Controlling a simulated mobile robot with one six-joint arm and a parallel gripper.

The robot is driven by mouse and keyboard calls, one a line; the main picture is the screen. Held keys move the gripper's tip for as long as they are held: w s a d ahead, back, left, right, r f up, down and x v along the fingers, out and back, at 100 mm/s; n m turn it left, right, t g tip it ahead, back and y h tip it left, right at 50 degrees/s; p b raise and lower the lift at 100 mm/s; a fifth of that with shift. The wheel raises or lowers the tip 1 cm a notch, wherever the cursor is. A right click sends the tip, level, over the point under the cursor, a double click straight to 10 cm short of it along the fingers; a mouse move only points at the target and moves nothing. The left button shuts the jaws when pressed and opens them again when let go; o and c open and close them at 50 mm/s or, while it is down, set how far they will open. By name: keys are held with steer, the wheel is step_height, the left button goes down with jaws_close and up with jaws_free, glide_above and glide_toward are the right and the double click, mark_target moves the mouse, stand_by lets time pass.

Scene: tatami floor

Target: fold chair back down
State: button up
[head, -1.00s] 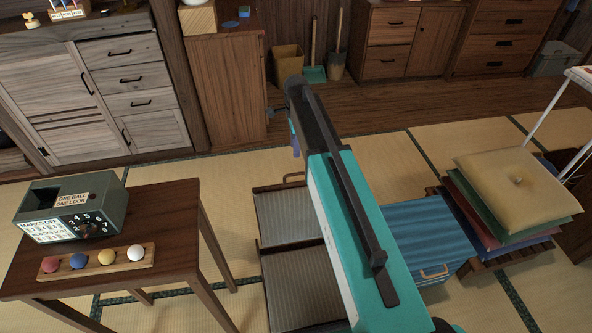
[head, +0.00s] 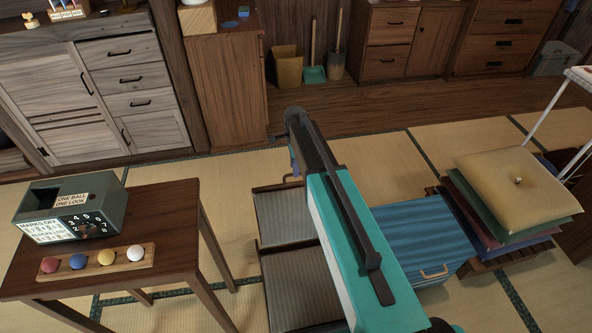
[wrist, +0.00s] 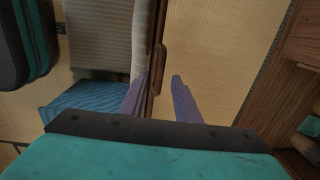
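The floor chair has ribbed grey panels in a dark wooden frame. In the head view, its far panel, which looks like the back (head: 282,216), is partly behind my arm, and its near panel, the seat (head: 300,285), lies towards me. In the wrist view the back (wrist: 141,38) is seen nearly edge-on, standing up, with a brown grip (wrist: 157,70) on its wooden edge. My gripper (wrist: 157,90) is open, with one purple finger on each side of this edge. Contact cannot be told. In the head view my gripper (head: 296,165) is mostly hidden by my arm.
A wooden table (head: 168,225) with a dial box (head: 70,210) and a rack of coloured balls (head: 98,260) stands left. A blue striped box (head: 425,240) and stacked cushions (head: 515,190) are right. Cabinets line the far wall. Tatami (head: 390,155) beyond the chair is clear.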

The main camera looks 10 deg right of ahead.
steer(key=shift+f, duration=1.1)
jaws_close()
steer(key=shift+d, duration=0.2)
steer(key=shift+a, duration=0.2)
